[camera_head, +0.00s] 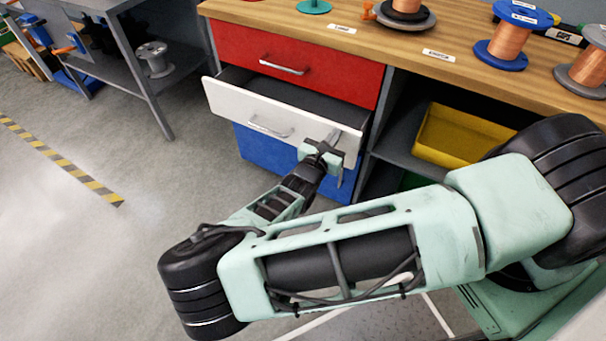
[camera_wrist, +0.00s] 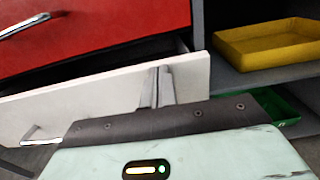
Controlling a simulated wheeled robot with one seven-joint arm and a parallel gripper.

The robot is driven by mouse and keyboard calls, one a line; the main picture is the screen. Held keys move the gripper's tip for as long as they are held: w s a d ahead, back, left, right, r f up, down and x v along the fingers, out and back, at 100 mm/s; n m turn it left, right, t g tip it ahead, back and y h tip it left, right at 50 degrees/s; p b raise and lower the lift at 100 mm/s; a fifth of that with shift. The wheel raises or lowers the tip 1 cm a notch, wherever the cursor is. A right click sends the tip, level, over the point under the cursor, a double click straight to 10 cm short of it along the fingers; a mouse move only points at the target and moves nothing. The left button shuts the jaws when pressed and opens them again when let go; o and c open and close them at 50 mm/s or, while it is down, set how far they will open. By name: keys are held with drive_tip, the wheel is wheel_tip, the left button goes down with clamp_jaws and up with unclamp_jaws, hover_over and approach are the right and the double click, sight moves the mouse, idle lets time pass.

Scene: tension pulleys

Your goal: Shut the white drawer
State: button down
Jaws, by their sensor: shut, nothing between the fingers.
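The white drawer (camera_head: 240,108) is pulled out part way below the red drawer, and its dark inside shows from above. Its front also fills the middle of the wrist view (camera_wrist: 95,95), with its metal handle (camera_wrist: 42,135) at the lower left. My gripper (camera_head: 333,137) is at the right part of the white front, right of the handle. Its fingers (camera_wrist: 157,86) are shut with nothing between them, and they appear close against the white front; I cannot tell whether they touch it.
The red drawer (camera_head: 330,75) above and the blue drawer (camera_head: 265,150) below look shut. A yellow tray (camera_head: 450,135) sits on the shelf to the right. Wire spools (camera_head: 508,42) stand on the wooden bench top (camera_head: 460,60). The floor (camera_head: 150,170) to the left is clear.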

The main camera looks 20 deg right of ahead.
drive_tip(key=p+x, duration=0.2)
drive_tip(key=x, duration=0.8)
drive_tip(key=shift+d+r, duration=0.15)
